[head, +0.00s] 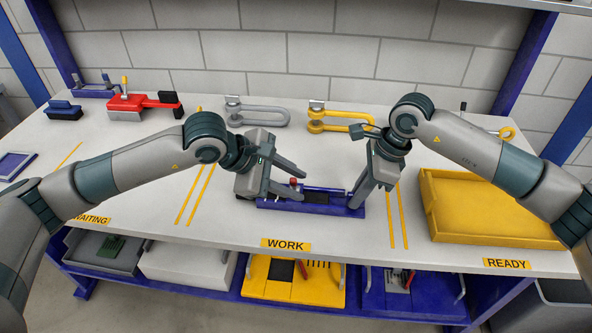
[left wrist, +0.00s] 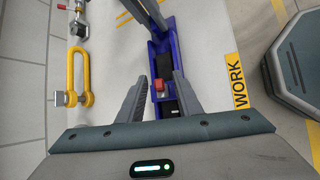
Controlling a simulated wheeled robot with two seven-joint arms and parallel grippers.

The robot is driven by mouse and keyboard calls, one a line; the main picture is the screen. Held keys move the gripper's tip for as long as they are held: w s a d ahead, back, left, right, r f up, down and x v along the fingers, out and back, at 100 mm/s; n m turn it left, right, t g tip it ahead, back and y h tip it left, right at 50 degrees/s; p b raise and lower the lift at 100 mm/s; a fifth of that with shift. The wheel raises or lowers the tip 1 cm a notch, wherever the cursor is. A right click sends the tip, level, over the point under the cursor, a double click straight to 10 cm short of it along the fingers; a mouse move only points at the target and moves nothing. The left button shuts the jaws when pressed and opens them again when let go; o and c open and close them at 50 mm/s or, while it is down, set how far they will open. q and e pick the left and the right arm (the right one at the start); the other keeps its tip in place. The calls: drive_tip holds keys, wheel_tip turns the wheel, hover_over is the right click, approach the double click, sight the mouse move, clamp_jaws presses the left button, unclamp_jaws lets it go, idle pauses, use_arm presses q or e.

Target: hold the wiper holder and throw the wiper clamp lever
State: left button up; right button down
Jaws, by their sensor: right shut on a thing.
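The wiper holder (head: 310,207) is a blue channel-shaped fixture on the work area of the table. It also shows in the left wrist view (left wrist: 155,50), with dark parts inside. The wiper clamp lever (head: 294,181) has a red tip, and it shows in the left wrist view (left wrist: 159,86) between the fingers. My left gripper (head: 304,187) is open around the red tip, with gaps on both sides. My right gripper (head: 355,206) is shut on the right end of the wiper holder; its exact contact is partly hidden.
A yellow tray (head: 490,238) lies at the right. A grey shackle (head: 262,115) and a yellow shackle (head: 345,125) lie behind my grippers. A red and black tool (head: 140,104) stands at the back left. The table between the yellow line pairs is otherwise mostly clear.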

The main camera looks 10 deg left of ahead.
use_arm(q)
drive_tip(key=shift+r, duration=0.1)
drive_tip(key=v, duration=1.1)
drive_tip(key=shift+a+r, duration=0.25)
drive_tip(key=shift+a, duration=0.05)
drive_tip(key=shift+s, duration=0.1)
wheel_tip(320, 180, up, 8)
idle(1.1)
use_arm(e)
drive_tip(key=c, duration=1.8)
unclamp_jaws()
drive_tip(key=shift+o, duration=0.2)
drive_tip(key=shift+r, duration=0.15)
drive_tip(key=v, duration=1.1)
drive_tip(key=shift+r, duration=0.4)
drive_tip(key=shift+d, duration=0.1)
